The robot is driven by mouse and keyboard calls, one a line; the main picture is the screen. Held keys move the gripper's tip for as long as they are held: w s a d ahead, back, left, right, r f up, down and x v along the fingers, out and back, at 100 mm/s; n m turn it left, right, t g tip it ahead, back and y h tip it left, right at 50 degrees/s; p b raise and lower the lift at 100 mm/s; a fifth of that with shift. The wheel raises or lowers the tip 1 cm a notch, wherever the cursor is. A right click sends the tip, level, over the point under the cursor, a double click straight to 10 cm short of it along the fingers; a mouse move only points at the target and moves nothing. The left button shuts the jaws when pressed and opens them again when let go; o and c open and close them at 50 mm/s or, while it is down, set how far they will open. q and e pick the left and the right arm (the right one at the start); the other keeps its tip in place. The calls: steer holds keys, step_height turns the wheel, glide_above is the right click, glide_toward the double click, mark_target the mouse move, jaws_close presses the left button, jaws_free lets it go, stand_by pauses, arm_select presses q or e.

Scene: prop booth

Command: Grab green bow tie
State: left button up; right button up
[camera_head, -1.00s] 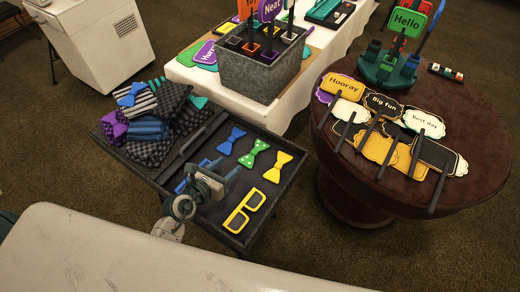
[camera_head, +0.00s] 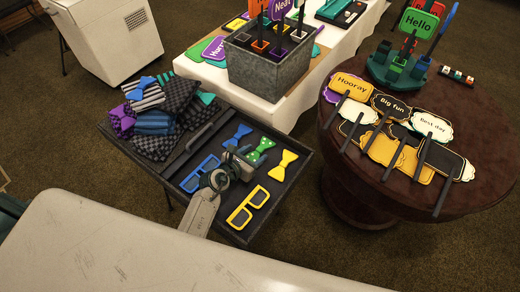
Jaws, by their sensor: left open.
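The green bow tie (camera_head: 261,150) with light dots lies in the dark tray (camera_head: 297,183), between a blue bow tie (camera_head: 236,137) and a yellow bow tie (camera_head: 283,165). My left gripper (camera_head: 246,163) is over the tray, open, with its fingers at the near end of the green bow tie and covering part of it. I cannot tell whether the fingers touch it. My right gripper is not in view.
A round table (camera_head: 345,196) with signs stands close on the right.

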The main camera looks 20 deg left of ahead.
arm_select(q)
steer(key=shift+w+f, duration=0.1)
steer(key=shift+w, duration=0.1)
steer(key=shift+s, duration=0.1)
steer(key=c, duration=0.9)
steer(key=shift+c, duration=0.3)
steer(key=shift+f, duration=0.1)
